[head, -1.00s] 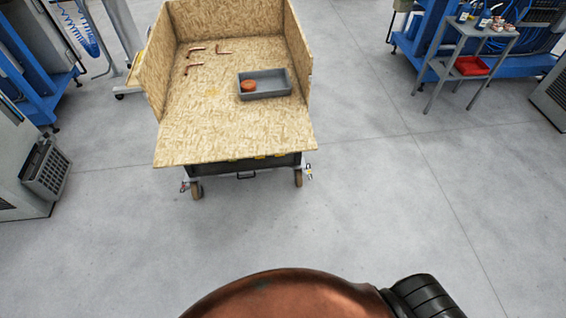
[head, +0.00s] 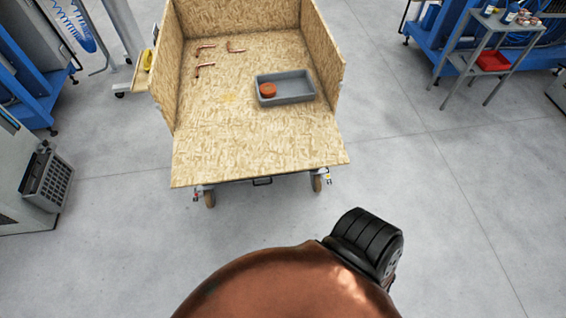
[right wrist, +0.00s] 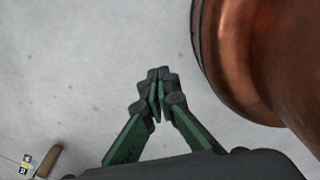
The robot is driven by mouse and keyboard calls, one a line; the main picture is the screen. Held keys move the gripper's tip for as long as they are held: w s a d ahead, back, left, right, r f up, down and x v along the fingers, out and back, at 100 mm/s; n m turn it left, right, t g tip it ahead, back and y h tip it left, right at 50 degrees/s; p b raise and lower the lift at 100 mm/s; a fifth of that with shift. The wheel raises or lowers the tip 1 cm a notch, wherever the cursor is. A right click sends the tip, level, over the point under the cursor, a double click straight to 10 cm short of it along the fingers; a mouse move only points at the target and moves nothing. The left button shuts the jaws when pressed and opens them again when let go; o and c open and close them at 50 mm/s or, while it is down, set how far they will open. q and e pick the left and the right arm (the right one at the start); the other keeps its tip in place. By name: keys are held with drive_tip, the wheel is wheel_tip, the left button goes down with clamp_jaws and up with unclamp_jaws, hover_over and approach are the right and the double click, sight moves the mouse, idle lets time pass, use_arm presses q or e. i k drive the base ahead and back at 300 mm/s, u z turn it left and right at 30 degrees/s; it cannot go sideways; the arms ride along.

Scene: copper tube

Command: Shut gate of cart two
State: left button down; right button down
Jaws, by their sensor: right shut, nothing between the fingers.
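A cart (head: 225,140) with chipboard walls on its back and two sides stands ahead of me in the head view. Its near side is open. The chipboard gate (head: 255,165) there lies down, level with the cart floor and reaching past the side walls. My right gripper (right wrist: 158,85) shows only in the right wrist view, with its green fingers shut and empty above bare floor. A brown caster wheel (right wrist: 47,160) is at that view's lower left, apart from the fingers. My left gripper is in no view.
The cart carries a grey tray (head: 297,97) with an orange round item (head: 267,90), and several copper tube pieces (head: 205,67). A grey shelf trolley (head: 470,66) stands at right, a grey cabinet (head: 25,195) at left. Floor between me and the cart is clear.

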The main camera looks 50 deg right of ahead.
sight(231, 152)
drive_tip(key=z, duration=0.05)
drive_tip(key=i, duration=0.8)
drive_tip(key=z, duration=0.95)
drive_tip(key=i, duration=0.55)
drive_tip(key=z, duration=0.55)
